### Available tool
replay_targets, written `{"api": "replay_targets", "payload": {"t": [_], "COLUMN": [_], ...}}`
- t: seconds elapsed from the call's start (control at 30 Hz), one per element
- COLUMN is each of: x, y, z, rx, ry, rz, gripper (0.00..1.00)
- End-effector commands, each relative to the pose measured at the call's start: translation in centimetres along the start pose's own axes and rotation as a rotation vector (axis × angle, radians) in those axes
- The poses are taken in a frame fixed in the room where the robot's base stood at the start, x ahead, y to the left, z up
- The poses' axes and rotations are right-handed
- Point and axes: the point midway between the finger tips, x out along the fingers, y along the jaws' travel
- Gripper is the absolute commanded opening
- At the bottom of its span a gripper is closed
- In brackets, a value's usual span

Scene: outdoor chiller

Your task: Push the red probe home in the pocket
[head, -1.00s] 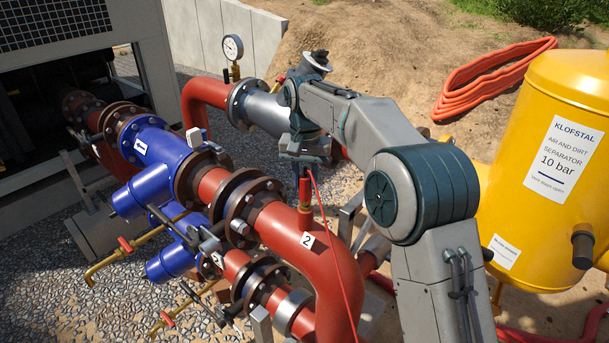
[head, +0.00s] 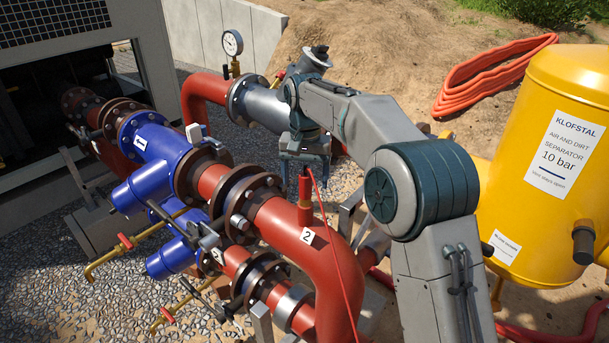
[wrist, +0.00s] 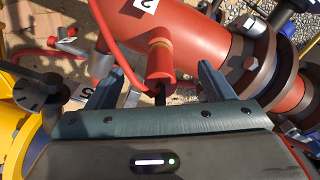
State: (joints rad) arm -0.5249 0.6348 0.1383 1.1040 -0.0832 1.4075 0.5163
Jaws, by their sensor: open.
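The red probe (head: 304,188) stands upright in the pocket (head: 305,215), a short red stub on top of the pipe marked 2. A thin red cable leaves its head. My gripper (head: 303,181) is open above it, with one finger on each side of the probe head. In the wrist view the probe head (wrist: 160,64) lies between the spread fingers of my gripper (wrist: 160,85), with a visible gap on both sides. A brass-coloured ring shows at its lower end. How deep the probe sits inside the pocket is hidden.
The red pipe (head: 280,222) bends down just beside the pocket. Blue valve bodies (head: 160,150) and flanges stand left. A pressure gauge (head: 232,43) rises behind. The yellow separator (head: 555,150) stands right of my arm. Open ground lies behind.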

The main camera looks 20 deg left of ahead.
Motion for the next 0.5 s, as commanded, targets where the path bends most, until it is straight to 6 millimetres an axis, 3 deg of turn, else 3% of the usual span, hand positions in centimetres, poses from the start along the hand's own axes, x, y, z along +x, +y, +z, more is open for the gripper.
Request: {"api": "replay_targets", "payload": {"t": [0.17, 0.5], "x": [-0.4, -4.4], "y": [0.0, 0.0], "z": [0.0, 0.0], "rx": [0.000, 0.000], "ry": [0.000, 0.000], "rz": [0.000, 0.000], "gripper": [0.75, 0.75]}}
